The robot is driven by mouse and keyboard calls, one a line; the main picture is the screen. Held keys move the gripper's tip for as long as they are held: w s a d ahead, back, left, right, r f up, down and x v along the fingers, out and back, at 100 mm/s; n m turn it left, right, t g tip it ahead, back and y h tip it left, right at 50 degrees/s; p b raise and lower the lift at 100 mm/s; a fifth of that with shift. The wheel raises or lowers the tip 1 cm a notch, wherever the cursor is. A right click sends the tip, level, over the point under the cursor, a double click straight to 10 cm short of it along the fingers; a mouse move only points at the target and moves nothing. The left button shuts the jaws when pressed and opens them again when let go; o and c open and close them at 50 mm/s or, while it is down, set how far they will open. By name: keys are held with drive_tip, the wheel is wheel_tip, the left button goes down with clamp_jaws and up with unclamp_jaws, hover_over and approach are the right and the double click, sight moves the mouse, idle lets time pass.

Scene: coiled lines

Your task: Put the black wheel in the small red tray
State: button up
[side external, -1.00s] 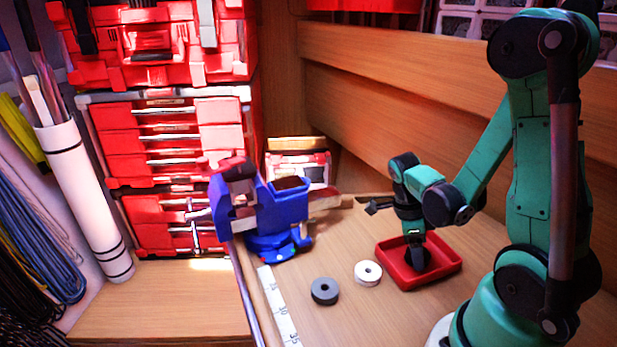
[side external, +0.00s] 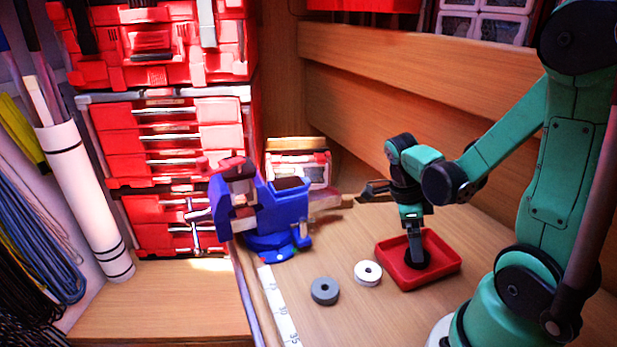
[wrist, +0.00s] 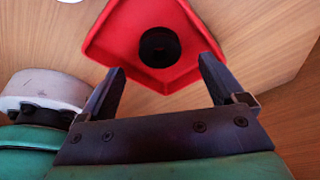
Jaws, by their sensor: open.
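The black wheel (wrist: 159,47) lies flat inside the small red tray (wrist: 183,77), near its middle. In the side external view the wheel (side external: 418,262) shows on the floor of the red tray (side external: 446,268), below my gripper (side external: 414,238). In the wrist view my gripper (wrist: 160,75) is open, with its two dark fingers apart and nothing between them. The fingers are above the near side of the tray, and the wheel is beyond the tips, clear of them.
A grey wheel (side external: 324,291) and a white wheel (side external: 368,273) lie on the wooden bench left of the tray. A blue vise (side external: 272,215) stands behind them at the bench edge. A white ruler strip (side external: 278,306) runs along the front left edge.

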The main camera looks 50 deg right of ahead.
drive_tip(key=v, duration=0.8)
drive_tip(key=w+a+r+n+t, duration=0.1)
drive_tip(key=w+a+n+t, duration=0.2)
drive_tip(key=n, duration=1.2)
drive_tip(key=w+a+r+n+t+y, duration=0.1)
drive_tip(key=w+a+n+t, duration=0.3)
drive_tip(key=n, duration=1.1)
drive_tip(key=a+t, duration=0.3)
drive_tip(key=a, duration=0.2)
drive_tip(key=shift+w+a+y, duration=0.15)
drive_tip(key=shift+a+y, duration=0.15)
